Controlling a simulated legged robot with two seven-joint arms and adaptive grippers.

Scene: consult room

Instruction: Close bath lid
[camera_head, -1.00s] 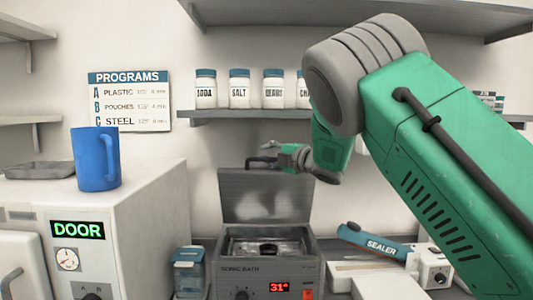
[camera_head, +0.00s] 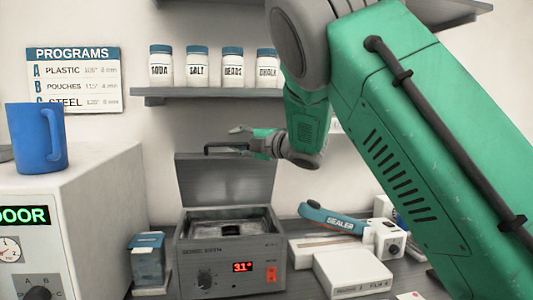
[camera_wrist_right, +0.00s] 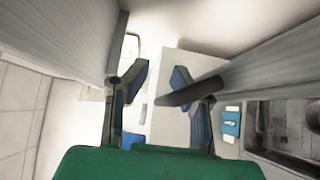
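The grey bath (camera_head: 228,264) stands on the counter in the head view, its red display lit. Its lid (camera_head: 225,182) stands raised, close to upright, at the back of the basin. A dark handle bar (camera_head: 222,149) shows at the lid's top edge. My right gripper (camera_head: 240,138) is at the lid's upper right, beside the handle. In the wrist view, the right gripper (camera_wrist_right: 163,80) has its fingers spread apart. A dark bar (camera_wrist_right: 188,93) crosses by the right-hand finger; I cannot tell whether they touch. My left gripper is not in view.
A cabinet with a blue mug (camera_head: 38,140) on top stands at left. A blue container (camera_head: 148,260) is left of the bath. A sealer (camera_head: 335,220) and white boxes (camera_head: 352,272) are at right. A shelf with jars (camera_head: 233,68) hangs above.

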